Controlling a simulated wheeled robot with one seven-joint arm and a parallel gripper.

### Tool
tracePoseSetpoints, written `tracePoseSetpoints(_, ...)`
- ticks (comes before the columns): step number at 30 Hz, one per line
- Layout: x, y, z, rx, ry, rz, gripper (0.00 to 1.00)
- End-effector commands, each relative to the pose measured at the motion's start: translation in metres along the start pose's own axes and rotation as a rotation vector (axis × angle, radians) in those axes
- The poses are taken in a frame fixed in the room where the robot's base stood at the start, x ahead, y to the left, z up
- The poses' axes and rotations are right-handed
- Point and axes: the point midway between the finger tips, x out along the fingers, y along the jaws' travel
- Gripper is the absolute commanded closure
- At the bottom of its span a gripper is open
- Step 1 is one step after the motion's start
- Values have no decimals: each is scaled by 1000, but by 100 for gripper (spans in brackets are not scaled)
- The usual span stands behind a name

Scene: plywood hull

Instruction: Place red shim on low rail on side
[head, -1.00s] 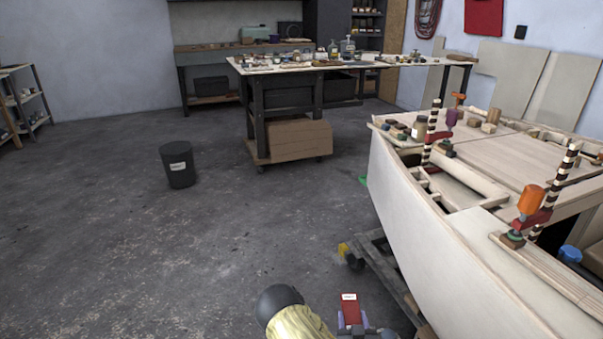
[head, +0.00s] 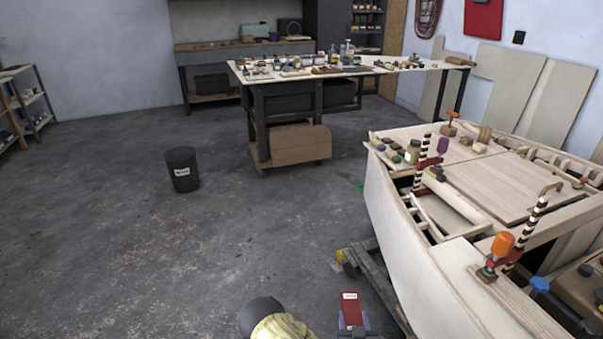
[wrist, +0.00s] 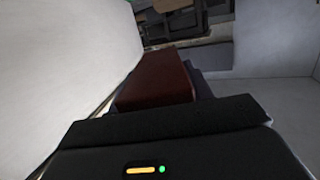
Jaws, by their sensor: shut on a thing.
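My gripper (head: 353,329) is at the bottom of the head view, left of the pale plywood hull (head: 403,260) and apart from it. It is shut on the red shim (head: 351,310), a flat red block with a white label near its far end. In the wrist view the shim (wrist: 158,82) juts forward from the dark gripper body (wrist: 165,140), with a pale surface close on its left. Several rails and edges run along the hull; I cannot tell which is the low side rail.
Clamps with orange handles (head: 502,244) stand on the hull's top, among jars and small blocks. A wooden dolly (head: 374,272) shows under the hull's near side. A black bin (head: 182,170) stands left; a cluttered workbench (head: 345,70) is behind.

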Motion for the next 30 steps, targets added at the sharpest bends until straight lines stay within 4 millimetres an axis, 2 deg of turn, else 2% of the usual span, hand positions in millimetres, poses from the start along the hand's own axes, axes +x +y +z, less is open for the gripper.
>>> tracePoseSetpoints(1, -5, 0, -18, -2, 0, -1, 74)
tracePoseSetpoints(18, -43, 0, -111, -11, 11, -10, 74)
tracePoseSetpoints(24, -50, 1, -129, -13, 16, -13, 74)
tracePoseSetpoints(30, -51, 1, -128, -13, 17, -14, 74)
